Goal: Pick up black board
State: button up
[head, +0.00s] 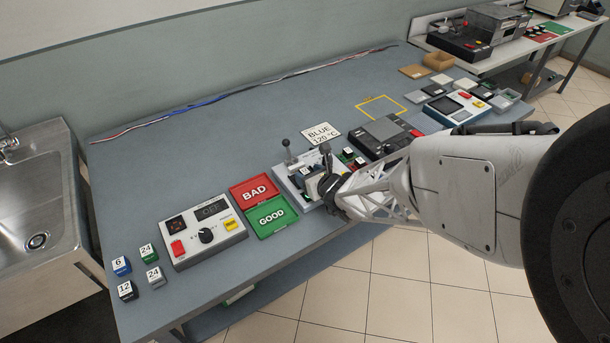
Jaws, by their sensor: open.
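A small, flat black square (434,90) lies on the workbench toward its right end, between lighter squares. It is the piece that best fits a black board, though it is small in this view. My gripper (322,188) is well to its left, over a grey fixture (287,176) with upright levers. My gripper is open; its fingertips are partly hidden by its own body, and I cannot tell whether it touches the fixture.
Red BAD (254,193) and green GOOD (271,216) trays and a control box (203,232) are left of the fixture. A dark device (380,136) and another box (457,107) stand right. A yellow outline (382,107) frames bare bench. A cable bundle (230,95) runs along the back.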

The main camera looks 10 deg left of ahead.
jog(key=shift+c, duration=0.3)
grip_shut()
jog(key=shift+r, duration=0.15)
jog(key=shift+r, duration=0.75)
notch_tip(320, 180, up, 2)
jog(key=shift+s+r, duration=0.1)
jog(key=s+d, duration=0.3)
jog(key=s, duration=0.4)
jog(key=s+d+r, duration=0.1)
jog(key=s+d, duration=0.3)
jog(key=s, duration=0.3)
jog(key=shift+d, duration=0.15)
